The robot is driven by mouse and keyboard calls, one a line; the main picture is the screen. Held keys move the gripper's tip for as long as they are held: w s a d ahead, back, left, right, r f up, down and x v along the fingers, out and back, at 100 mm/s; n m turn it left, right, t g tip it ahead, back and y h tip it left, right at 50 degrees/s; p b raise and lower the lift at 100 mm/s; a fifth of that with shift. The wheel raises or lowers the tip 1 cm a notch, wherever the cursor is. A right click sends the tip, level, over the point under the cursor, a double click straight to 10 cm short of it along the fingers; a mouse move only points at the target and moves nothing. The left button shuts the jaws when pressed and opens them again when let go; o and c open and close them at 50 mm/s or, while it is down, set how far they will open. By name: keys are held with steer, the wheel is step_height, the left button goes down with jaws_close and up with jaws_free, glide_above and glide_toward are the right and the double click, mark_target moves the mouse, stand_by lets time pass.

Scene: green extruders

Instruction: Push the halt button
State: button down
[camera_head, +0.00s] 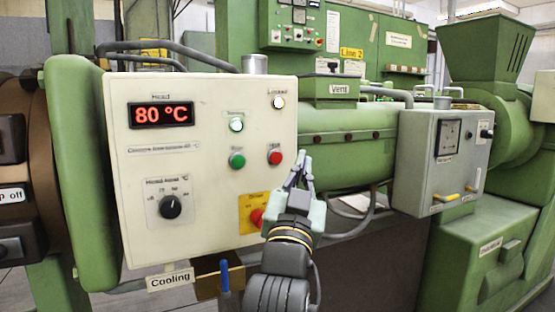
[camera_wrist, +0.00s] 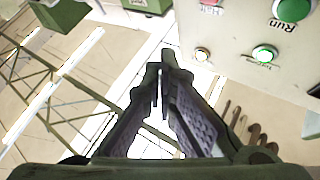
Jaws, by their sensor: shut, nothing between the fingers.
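The halt button (camera_head: 275,157) is a small round red button on the right part of the cream control panel, right of the green run button (camera_head: 237,160). In the wrist view the red halt button (camera_wrist: 213,3) is only partly visible at the top edge, with its label just below it; the green run button (camera_wrist: 279,9) is at the top right. My gripper (camera_head: 301,166) is shut and empty. In the head view its tips point up, just right of the halt button. The wrist view shows the fingertips (camera_wrist: 158,72) beside the panel. I cannot tell their exact distance from it.
The cream control panel (camera_head: 190,110) carries an 80 °C display (camera_head: 160,114), a black dial (camera_head: 170,207) and lit lamps. A red knob (camera_head: 257,217) on a yellow plate is close beside my gripper. A grey box (camera_head: 418,155) and green machinery stand at the right.

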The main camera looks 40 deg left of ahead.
mark_target(280, 159)
steer(key=w+a, duration=0.1)
steer(key=a, duration=0.1)
steer(key=w+a, duration=0.1)
steer(key=a, duration=0.4)
steer(key=shift+w, duration=0.4)
stand_by(1.1)
steer(key=shift+w+a, duration=0.2)
steer(key=shift+a, duration=0.15)
steer(key=shift+w+a, duration=0.1)
steer(key=shift+a, duration=0.25)
stand_by(0.5)
steer(key=shift+d, duration=0.1)
steer(key=shift+s+d, duration=0.3)
steer(key=shift+d, duration=0.35)
steer(key=shift+d, duration=0.1)
steer(key=shift+s+d, duration=0.3)
steer(key=shift+d, duration=0.45)
steer(key=shift+s+d, duration=0.35)
steer(key=shift+d, duration=0.35)
steer(key=shift+s+d, duration=0.3)
steer(key=shift+d, duration=0.45)
